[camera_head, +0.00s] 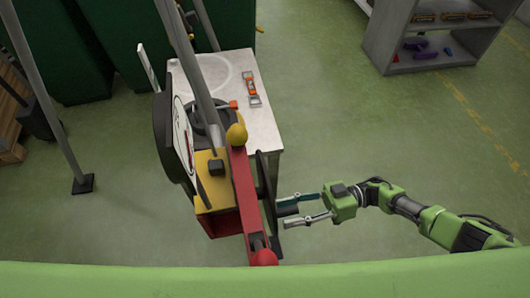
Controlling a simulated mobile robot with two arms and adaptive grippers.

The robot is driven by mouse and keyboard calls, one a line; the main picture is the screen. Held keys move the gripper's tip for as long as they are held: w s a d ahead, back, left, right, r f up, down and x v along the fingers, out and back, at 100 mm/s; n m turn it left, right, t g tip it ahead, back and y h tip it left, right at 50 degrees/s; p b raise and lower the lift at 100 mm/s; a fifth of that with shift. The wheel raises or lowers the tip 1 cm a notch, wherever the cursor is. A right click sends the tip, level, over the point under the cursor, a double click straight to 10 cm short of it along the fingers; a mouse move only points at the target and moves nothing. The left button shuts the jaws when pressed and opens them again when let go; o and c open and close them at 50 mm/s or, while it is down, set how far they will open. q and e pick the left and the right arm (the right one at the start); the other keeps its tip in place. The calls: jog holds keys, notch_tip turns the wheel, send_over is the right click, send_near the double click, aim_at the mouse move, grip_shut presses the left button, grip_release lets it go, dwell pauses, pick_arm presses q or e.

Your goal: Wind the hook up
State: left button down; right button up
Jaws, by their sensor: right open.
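A machine with a red beam (244,195), a yellow box (212,190) and a grey slanted pole (190,75) stands in the middle. No hook can be made out. A dark bar (270,195) stands along the right side of the red beam, perhaps part of a crank. My right gripper (283,214) comes in from the right, its two fingers apart and pointing left at this bar. The fingertips are at or close to the bar; I cannot tell whether they touch it. My left gripper is not in view.
A pale table (262,125) behind the machine bears an orange-and-grey tool (250,88). A grey shelf (420,68) with small items stands at the back right. A thin post (50,110) stands at the left. The green floor on the right is mostly clear.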

jog(key=w+d+b, duration=0.1)
jog(key=d+b, duration=0.2)
jog(key=d, duration=0.4)
jog(key=shift+w+d, duration=0.35)
jog(key=shift+d, duration=0.05)
